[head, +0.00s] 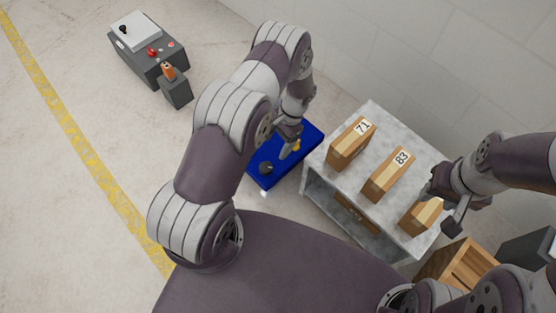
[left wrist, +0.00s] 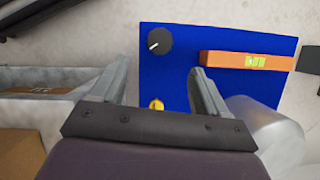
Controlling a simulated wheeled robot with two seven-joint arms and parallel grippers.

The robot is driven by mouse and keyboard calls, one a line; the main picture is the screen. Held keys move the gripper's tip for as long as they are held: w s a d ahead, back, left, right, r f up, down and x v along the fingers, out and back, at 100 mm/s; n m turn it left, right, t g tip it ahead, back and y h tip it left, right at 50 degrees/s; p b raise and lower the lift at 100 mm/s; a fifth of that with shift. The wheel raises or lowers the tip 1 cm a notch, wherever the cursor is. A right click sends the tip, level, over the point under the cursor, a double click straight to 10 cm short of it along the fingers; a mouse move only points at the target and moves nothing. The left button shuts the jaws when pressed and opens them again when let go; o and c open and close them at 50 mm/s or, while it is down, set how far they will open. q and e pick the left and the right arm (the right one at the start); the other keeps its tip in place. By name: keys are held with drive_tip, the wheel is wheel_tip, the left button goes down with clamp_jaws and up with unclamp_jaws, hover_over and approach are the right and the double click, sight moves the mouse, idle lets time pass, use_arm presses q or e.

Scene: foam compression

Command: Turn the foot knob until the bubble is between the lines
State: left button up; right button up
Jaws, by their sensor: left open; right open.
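A blue plate (left wrist: 185,38) lies on the floor; it also shows in the head view (head: 308,139), partly behind my left arm. A round black knob (left wrist: 159,41) with a white mark sits on it. An orange spirit level (left wrist: 225,60) lies across the plate with a yellow-green vial (left wrist: 256,62); the bubble is too small to place against the lines. A small yellow part (left wrist: 156,104) is lower on the plate. My left gripper (left wrist: 157,68) is open above the plate, its fingers either side of the knob's column, apart from it. My right gripper (head: 446,199) is open beside a wooden block (head: 419,216).
A grey stone-like table (head: 380,122) right of the plate carries blocks labelled 71 (head: 351,145) and 83 (head: 388,175). A wooden crate (head: 459,263) stands below it. A control box (head: 150,50) is at the back left.

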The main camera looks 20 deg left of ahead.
sight(266, 166)
use_arm(q)
drive_tip(key=b+x, duration=0.4)
drive_tip(key=x, duration=0.6)
drive_tip(key=shift+s+f, duration=0.15)
drive_tip(key=shift+f, duration=0.15)
drive_tip(key=c, duration=1)
